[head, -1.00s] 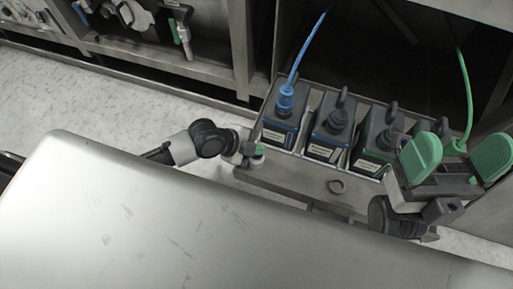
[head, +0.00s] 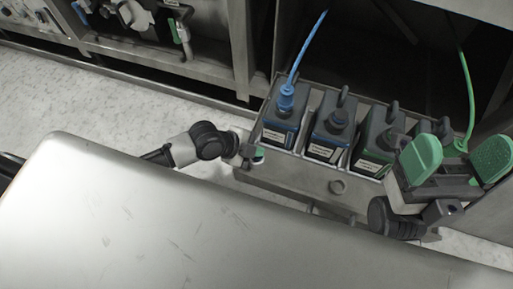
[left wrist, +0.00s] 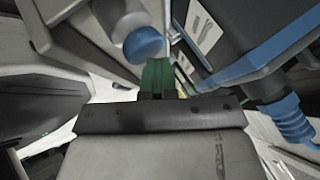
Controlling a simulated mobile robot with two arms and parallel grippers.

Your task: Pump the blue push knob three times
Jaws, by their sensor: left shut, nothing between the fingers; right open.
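The blue push knob (left wrist: 145,43) shows in the left wrist view as a rounded blue end on a grey cylinder. I cannot make it out in the head view. My left gripper (left wrist: 158,76) is shut and empty, its green fingertips close below and right of the knob in the picture. I cannot tell whether they touch it. In the head view my left gripper (head: 258,155) is low at the left front corner of the canister tray. My right gripper (head: 455,163) is open and empty, in front of the tray's right end.
The metal tray (head: 280,178) holds several dark canisters. The leftmost canister (head: 278,130) has a blue cap and blue hose (head: 306,50). A green hose (head: 468,90) runs down at the right. A large pale metal surface (head: 150,220) fills the foreground.

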